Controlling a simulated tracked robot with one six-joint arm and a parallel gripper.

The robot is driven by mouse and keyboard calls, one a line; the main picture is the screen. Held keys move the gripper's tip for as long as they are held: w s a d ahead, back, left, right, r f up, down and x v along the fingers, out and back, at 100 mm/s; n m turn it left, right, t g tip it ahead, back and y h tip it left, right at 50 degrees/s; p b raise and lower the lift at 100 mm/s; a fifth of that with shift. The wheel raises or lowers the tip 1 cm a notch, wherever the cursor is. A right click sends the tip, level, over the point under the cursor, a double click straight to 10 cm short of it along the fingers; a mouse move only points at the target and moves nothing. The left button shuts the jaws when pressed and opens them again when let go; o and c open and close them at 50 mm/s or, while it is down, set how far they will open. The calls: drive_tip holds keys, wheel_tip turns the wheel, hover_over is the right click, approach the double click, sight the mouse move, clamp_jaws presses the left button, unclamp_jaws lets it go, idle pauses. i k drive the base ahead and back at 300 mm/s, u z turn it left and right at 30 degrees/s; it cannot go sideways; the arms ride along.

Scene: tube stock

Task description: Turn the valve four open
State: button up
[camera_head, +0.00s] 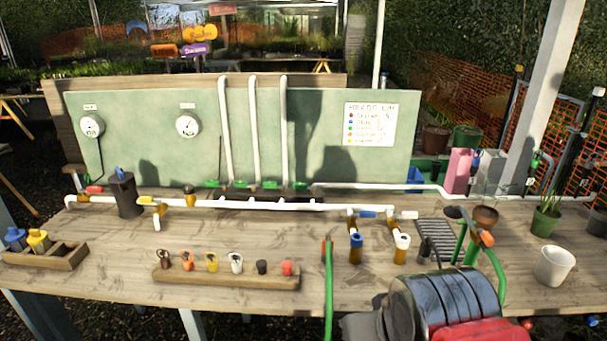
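A row of several green valve handles sits on a dark manifold at the foot of the pale green board. The handles include a far left one (211,184), two in the middle (243,184) (270,185), and a far right one (301,186). I cannot read numbers on them, so I cannot tell for sure which is valve four. Each looks small, and its exact angle is unclear. A white pipe (228,130) rises behind the handles. I cannot make out my gripper in this view.
A white pipe (260,204) runs along the bench (120,275) before the manifold. A wooden rack (225,282) of small fittings stands in front. A dark cylinder (125,196) is left. A metallic drum shape (440,300) and green hoops fill the lower right.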

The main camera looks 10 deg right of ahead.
sight(297, 186)
drive_tip(key=i, duration=1.15)
drive_tip(key=u, duration=0.05)
